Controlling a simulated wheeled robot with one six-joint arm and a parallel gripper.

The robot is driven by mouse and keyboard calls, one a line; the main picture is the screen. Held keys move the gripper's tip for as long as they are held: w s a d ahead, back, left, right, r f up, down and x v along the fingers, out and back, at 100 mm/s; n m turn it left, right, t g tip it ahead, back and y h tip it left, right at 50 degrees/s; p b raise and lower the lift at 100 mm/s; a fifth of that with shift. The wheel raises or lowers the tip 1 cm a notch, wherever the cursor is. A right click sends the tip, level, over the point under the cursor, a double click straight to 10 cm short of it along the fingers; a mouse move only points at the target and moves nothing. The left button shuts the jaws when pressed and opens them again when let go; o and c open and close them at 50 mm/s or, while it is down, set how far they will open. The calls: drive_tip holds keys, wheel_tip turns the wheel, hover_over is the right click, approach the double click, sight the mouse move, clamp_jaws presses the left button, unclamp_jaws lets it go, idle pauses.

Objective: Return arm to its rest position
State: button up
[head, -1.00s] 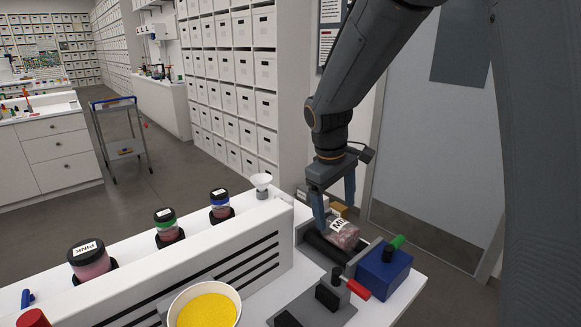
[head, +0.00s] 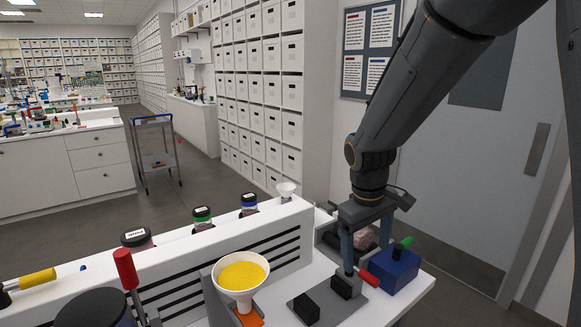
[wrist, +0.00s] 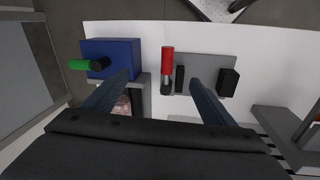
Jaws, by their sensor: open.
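My gripper (head: 367,260) hangs from my arm at the right of the head view, fingers pointing down, open with nothing between them. In the wrist view its two fingers (wrist: 160,82) are spread apart. A pink jar (head: 364,238) lies on its side in the dark roller unit behind the fingers, partly hidden by them. Part of the jar shows in the wrist view (wrist: 122,105), beside the left finger. The fingers are apart from the jar.
Close to the gripper stand a blue box (head: 392,270) with a green handle and a grey plate (head: 340,303) with black blocks and a red-handled lever. A white slotted rack (head: 180,262) holds several jars. A funnel of yellow powder (head: 242,275) is in front.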

drive_tip(key=s+d+f+m+y+b, duration=0.1)
drive_tip(key=s+f+m, duration=0.4)
drive_tip(key=s, duration=0.8)
wheel_tip(320, 180, down, 2)
drive_tip(key=shift+s+d+m+b, duration=0.2)
drive_tip(key=shift+d+m+b, duration=0.2)
drive_tip(key=shift+b, duration=0.25)
drive_tip(key=shift+c, duration=0.4)
